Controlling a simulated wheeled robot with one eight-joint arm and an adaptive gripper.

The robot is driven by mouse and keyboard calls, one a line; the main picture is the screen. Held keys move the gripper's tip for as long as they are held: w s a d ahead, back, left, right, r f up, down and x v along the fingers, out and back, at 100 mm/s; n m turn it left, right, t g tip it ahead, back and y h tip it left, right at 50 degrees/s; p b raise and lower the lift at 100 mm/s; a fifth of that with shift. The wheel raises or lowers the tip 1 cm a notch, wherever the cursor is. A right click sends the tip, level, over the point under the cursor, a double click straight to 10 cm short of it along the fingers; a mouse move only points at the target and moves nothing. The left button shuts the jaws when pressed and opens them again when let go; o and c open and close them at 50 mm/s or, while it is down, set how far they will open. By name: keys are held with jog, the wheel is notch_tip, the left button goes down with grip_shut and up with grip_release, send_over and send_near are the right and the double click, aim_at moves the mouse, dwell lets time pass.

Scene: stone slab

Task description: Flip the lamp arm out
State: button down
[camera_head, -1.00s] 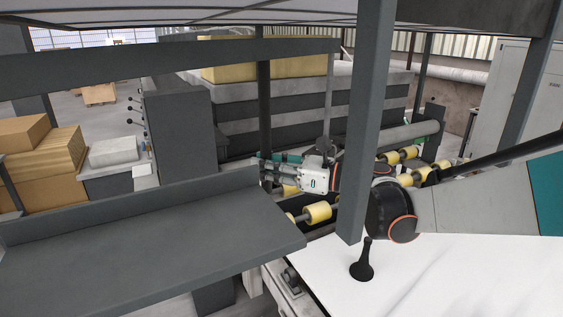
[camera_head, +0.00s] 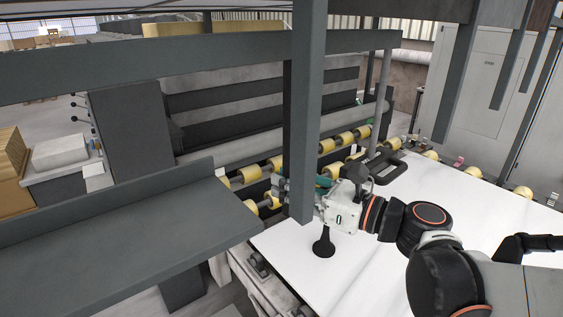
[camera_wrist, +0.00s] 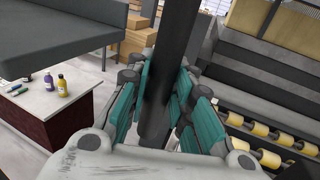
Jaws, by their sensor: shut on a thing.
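A dark grey bar, taken to be the lamp arm (camera_head: 303,110), hangs straight down from the overhead frame in the head view. Its lower end is above the white slab. My gripper (camera_head: 303,188) is at this lower end, with its teal-padded fingers on either side. In the wrist view the dark bar (camera_wrist: 165,75) runs between the teal pads of my gripper (camera_wrist: 163,95), which is shut on it. Part of the grip is hidden behind the bar in the head view.
The white slab (camera_head: 385,235) lies below, with a black cone-shaped tool (camera_head: 323,243) and a black handle (camera_head: 384,165) on it. Yellow rollers (camera_head: 272,165) line its far side. A grey shelf (camera_head: 120,230) is at left. More posts (camera_head: 520,90) hang at right.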

jog(key=shift+s+d+f, duration=0.1)
jog(key=shift+s+f, duration=0.1)
jog(key=c, duration=1.6)
grip_release()
jog(key=shift+d, duration=0.1)
jog(key=shift+o, duration=0.9)
jog(key=shift+s+d+r, duration=0.2)
jog(key=shift+s+d, duration=0.05)
jog(key=shift+s, duration=0.05)
jog(key=shift+w+a, duration=0.2)
jog(key=shift+w, duration=0.05)
jog(key=shift+s+d+r, duration=0.1)
jog(key=shift+r, duration=0.15)
notch_tip(320, 180, up, 9)
jog(key=shift+r, duration=0.2)
